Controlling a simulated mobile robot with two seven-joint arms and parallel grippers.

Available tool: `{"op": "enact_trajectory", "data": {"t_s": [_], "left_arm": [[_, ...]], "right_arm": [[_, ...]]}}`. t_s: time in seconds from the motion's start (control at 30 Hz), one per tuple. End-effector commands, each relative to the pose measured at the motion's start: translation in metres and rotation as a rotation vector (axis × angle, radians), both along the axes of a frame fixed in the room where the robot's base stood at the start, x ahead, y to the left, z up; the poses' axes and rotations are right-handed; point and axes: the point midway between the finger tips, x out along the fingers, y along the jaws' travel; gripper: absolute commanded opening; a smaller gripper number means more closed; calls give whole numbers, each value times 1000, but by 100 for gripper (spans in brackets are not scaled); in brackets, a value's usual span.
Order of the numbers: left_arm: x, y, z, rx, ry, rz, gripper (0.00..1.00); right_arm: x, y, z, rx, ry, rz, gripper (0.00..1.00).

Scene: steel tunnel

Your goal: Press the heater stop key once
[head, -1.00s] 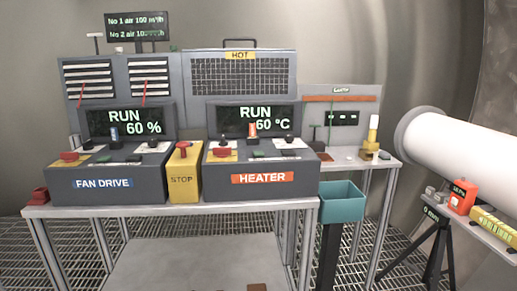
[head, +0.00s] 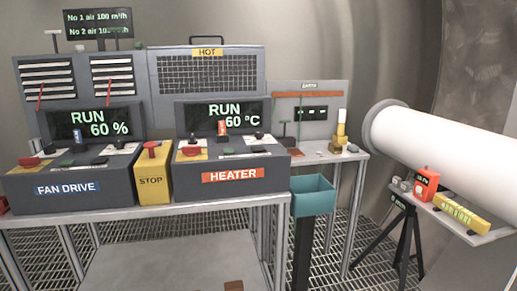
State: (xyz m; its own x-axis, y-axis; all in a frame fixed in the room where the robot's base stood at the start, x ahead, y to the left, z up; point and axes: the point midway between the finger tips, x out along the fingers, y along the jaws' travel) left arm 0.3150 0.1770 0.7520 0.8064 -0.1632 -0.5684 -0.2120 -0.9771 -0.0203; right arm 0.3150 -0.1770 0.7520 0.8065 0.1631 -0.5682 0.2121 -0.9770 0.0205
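The heater console (head: 275,170) is a dark grey box with an orange HEATER label (head: 232,176), standing on the bench left of the picture's middle. Its screen (head: 222,118) reads RUN and 60 °C. On its sloped top are a red mushroom button (head: 190,150) on a yellow plate, an orange-topped lever, a black knob (head: 259,134) and small flat keys. Which of these is the stop key is too small to tell. A yellow STOP box (head: 152,182) with a red button (head: 151,148) stands just left of the console. Neither of my grippers is in view.
The fan drive console (head: 105,185) stands left, its screen reading RUN 60 %. A grey mesh unit (head: 207,78) labelled HOT rises behind. A teal bin (head: 313,198) stands by the bench's right end. A white pipe (head: 440,150) and a small instrument shelf are at right.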

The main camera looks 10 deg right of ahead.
Motion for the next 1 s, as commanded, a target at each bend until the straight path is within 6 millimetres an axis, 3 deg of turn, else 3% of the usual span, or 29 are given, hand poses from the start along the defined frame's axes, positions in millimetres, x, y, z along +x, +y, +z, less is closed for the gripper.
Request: {"op": "enact_trajectory", "data": {"t_s": [0.3, 1.0], "left_arm": [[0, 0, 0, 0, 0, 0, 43], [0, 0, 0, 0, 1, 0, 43]], "right_arm": [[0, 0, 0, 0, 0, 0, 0], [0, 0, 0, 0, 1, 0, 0]]}}
